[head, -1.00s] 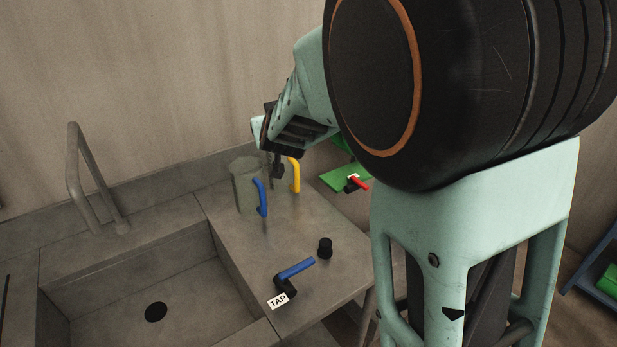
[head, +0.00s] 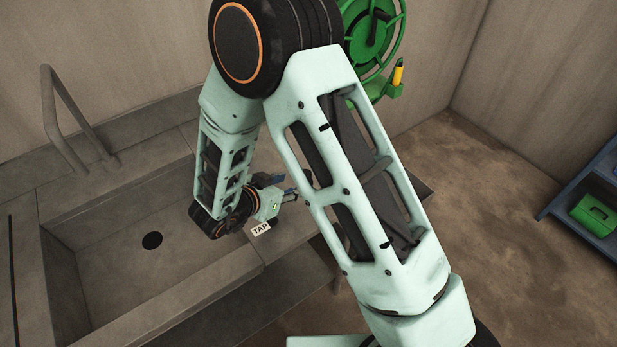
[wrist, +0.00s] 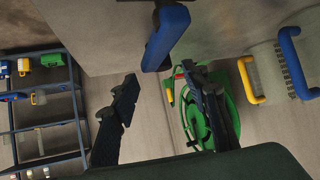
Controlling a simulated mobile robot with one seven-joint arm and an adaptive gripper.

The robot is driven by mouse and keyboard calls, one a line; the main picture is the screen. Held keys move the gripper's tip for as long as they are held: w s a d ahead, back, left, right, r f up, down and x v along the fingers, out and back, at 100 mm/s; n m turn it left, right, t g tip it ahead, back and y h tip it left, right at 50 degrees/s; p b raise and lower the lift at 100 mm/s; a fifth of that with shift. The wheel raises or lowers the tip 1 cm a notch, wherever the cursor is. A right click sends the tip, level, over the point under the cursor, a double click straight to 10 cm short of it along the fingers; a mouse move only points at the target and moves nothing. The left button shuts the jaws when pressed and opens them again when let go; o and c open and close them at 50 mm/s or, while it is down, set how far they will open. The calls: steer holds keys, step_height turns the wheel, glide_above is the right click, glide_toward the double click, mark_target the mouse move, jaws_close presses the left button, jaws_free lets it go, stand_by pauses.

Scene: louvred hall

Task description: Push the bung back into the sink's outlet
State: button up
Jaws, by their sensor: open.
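The sink (head: 180,285) has a round dark outlet (head: 152,240) in its floor, and the outlet looks open. I cannot make out the bung in either current view; my arm covers part of the counter (head: 205,258) in the head view. My gripper (head: 290,196) is low over the counter, right of the sink, close to the TAP label (head: 260,229). In the wrist view its two dark fingers (wrist: 160,88) are spread with nothing between them. The blue tap lever (wrist: 165,38) is just beyond the fingers there.
The grey spout (head: 62,125) rises behind the sink. A green hose reel (head: 378,45) is at the back; a blue shelf (head: 590,180) stands at far right.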

steer(key=shift+b+x, duration=1.65)
steer(key=shift+x, duration=2.55)
steer(key=shift+a, duration=0.1)
steer(key=shift+c, duration=0.3)
jaws_close()
